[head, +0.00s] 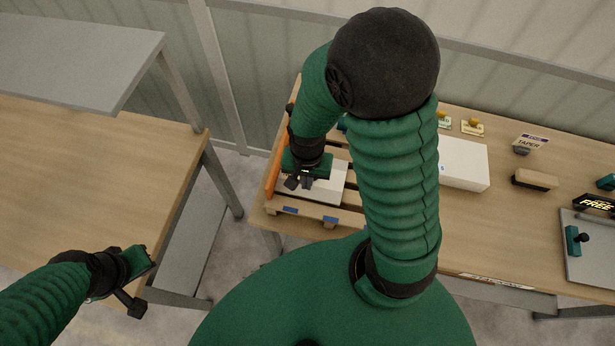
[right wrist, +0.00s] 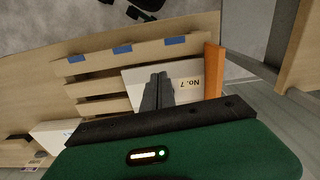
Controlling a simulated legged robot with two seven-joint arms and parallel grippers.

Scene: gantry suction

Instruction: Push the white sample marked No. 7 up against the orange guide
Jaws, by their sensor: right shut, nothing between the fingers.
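The white sample marked No. 7 (right wrist: 188,78) lies flat on a slatted wooden pallet (right wrist: 95,86). In the head view, the sample (head: 329,184) is partly covered by my right gripper (head: 305,183). The orange guide (right wrist: 212,72) stands along the pallet's edge, and it also shows at the pallet's left in the head view (head: 271,176). The sample's guide-side edge is very close to the guide; I cannot tell if they touch. My right gripper's fingers (right wrist: 158,88) are together and empty, over the sample. My left gripper (head: 138,285) hangs by the left table's corner; its jaw state is unclear.
A white box (head: 464,162) stands right of the pallet. A gap with floor separates the left table (head: 90,180) from the pallet's table.

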